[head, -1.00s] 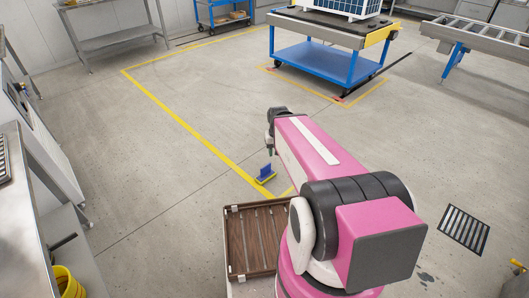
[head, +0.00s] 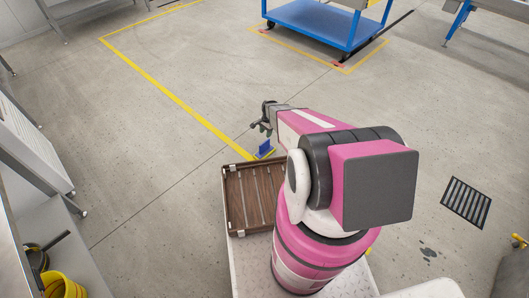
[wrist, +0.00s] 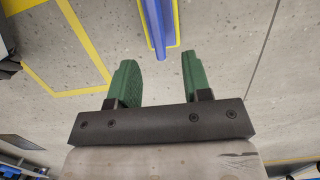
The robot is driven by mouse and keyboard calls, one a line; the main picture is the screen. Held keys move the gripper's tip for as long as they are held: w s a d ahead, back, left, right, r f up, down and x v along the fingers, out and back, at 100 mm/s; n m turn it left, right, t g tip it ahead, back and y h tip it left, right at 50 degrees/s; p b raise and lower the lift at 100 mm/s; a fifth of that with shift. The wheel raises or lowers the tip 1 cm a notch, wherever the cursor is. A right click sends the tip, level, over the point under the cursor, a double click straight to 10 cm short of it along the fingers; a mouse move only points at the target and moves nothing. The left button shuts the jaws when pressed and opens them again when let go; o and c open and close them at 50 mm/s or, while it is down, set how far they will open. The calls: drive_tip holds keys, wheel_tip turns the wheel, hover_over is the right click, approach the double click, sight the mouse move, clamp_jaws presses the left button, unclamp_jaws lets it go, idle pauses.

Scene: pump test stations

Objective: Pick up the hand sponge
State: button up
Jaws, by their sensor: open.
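The hand sponge (head: 265,149) has an upright blue handle on a flat yellow pad and is on the grey floor just beyond the brown tray. In the wrist view the sponge (wrist: 157,25) shows at the top middle, its upper end cut off by the frame. My gripper (head: 262,127) is open and empty, with its green fingers (wrist: 158,62) apart. The sponge appears between the lines of the fingers, beyond their tips. It does not appear to be touched; the exact height gap is hard to tell.
A brown slatted tray (head: 229,205) sits in front of my arm. A yellow floor line (head: 180,92) runs beside the sponge. Much of the floor is clear.

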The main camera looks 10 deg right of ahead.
approach(264, 151)
drive_tip(key=shift+w+a+f, duration=0.1)
drive_tip(key=shift+a+f, duration=0.15)
drive_tip(key=shift+f, duration=1.15)
drive_tip(key=shift+a+f, duration=0.2)
drive_tip(key=shift+f, duration=1.25)
drive_tip(key=shift+f, duration=0.1)
clamp_jaws()
